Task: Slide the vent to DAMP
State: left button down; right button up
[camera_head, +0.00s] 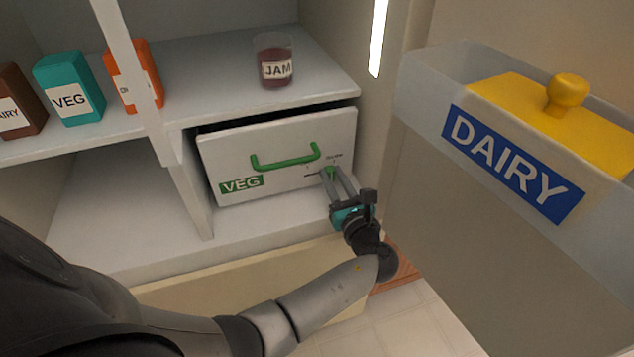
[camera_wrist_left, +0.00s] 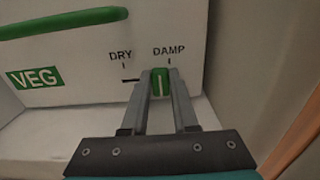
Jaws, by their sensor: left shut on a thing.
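The white VEG drawer (camera_head: 285,130) sits slightly open at the top in the lower compartment, with a green handle (camera_head: 285,162) on its front. The green vent slider (camera_wrist_left: 160,82) is low on the right of the drawer front, in a dark slot below the printed words DRY and DAMP. Its white line stands close to the DAMP mark (camera_wrist_left: 169,61), slightly left of it, and well right of the DRY mark (camera_wrist_left: 123,66). My left gripper (camera_head: 330,174) is shut on the slider, one finger on each side. My right gripper is not in view.
An open door at the right carries a clear DAIRY bin (camera_head: 430,90) with a yellow lid (camera_head: 530,105). A JAM jar (camera_head: 274,62) and several cartons, including a teal VEG one (camera_head: 70,90), stand on the shelf above. The compartment left of the drawer is empty.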

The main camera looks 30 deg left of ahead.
pick_arm(q)
jog(key=shift+w+d, duration=0.65)
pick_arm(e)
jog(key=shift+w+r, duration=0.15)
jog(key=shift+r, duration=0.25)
pick_arm(q)
jog(key=c, duration=0.7)
grip_release()
jog(key=shift+w, duration=0.1)
